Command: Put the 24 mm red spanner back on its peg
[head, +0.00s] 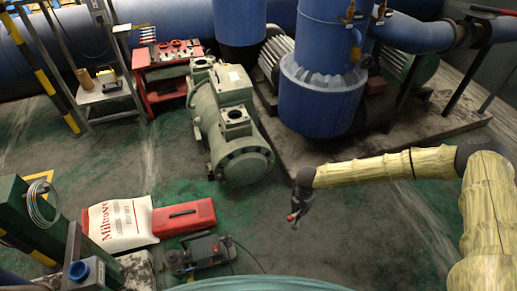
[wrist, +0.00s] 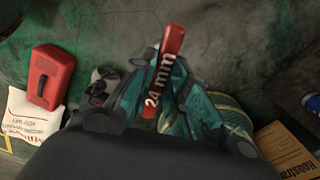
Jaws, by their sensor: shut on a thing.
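The red spanner (wrist: 172,42) is held between the fingers of my gripper (wrist: 160,84) in the wrist view. Its label reads "24 mm" and faces the camera. In the head view my gripper (head: 297,207) hangs over the open floor right of centre, and a small red bit of the spanner (head: 291,217) shows at its tip. My gripper is shut on the spanner and well apart from other things. The red tool cart (head: 168,73) stands at the upper left with small tools on it.
A grey-green compressor (head: 230,125) stands between my gripper and the cart. A red toolbox (head: 184,217), a white sack (head: 122,223) and a small pump (head: 205,252) are on the floor at lower left. A blue vessel (head: 322,85) stands on a plinth behind. The floor below my gripper is clear.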

